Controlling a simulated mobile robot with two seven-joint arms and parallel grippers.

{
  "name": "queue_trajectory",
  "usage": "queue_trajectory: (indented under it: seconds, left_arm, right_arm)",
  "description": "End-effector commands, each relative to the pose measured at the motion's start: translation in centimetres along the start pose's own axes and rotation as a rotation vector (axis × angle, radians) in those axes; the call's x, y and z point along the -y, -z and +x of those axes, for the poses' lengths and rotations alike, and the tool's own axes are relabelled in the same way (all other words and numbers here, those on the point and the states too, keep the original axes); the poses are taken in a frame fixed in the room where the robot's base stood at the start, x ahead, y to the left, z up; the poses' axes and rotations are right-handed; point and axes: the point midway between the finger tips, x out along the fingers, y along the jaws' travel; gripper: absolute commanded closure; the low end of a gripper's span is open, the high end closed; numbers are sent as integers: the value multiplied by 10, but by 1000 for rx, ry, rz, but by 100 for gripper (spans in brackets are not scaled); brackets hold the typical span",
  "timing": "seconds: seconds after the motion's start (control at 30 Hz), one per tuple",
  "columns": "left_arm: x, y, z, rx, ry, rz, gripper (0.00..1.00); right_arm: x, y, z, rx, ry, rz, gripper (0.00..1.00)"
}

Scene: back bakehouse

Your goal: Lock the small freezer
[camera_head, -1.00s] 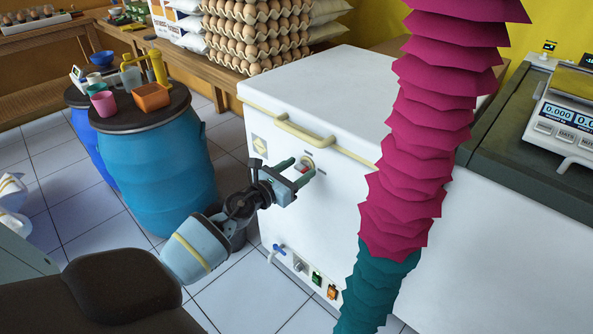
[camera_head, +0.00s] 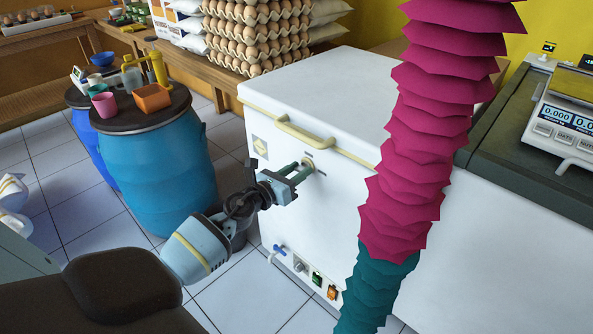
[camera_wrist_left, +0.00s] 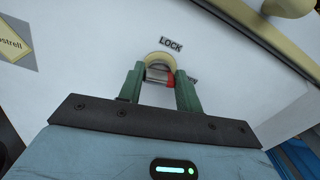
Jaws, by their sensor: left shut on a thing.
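The small freezer (camera_head: 335,215) is a white chest with its lid down and a cream handle (camera_head: 312,137) along the lid's front edge. The lock (camera_wrist_left: 161,57) is a round cream fitting on the front, under the word LOCK in the left wrist view. A metal piece with a red part (camera_wrist_left: 171,80) sits at the lock, between my fingers. My left gripper (camera_head: 303,169) is shut on this piece, with its green fingertips (camera_wrist_left: 160,73) close to the freezer front. A second label right of the lock is mostly hidden by a finger. My right gripper is out of view.
A blue barrel (camera_head: 160,170) with cups and an orange tub (camera_head: 152,98) on top stands left of my arm. A magenta and teal pleated column (camera_head: 425,120) hides part of the freezer. Knobs and switches (camera_head: 317,279) sit low on its front.

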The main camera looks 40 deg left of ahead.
Motion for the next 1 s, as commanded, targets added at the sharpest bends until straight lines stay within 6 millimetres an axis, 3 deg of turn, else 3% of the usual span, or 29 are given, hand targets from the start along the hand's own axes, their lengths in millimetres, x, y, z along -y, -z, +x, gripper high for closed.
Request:
queue_trajectory:
  seconds: [1.0]
  left_arm:
    - [-3,1,0,0,-1,-959,88]
  right_arm:
    - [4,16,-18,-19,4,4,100]
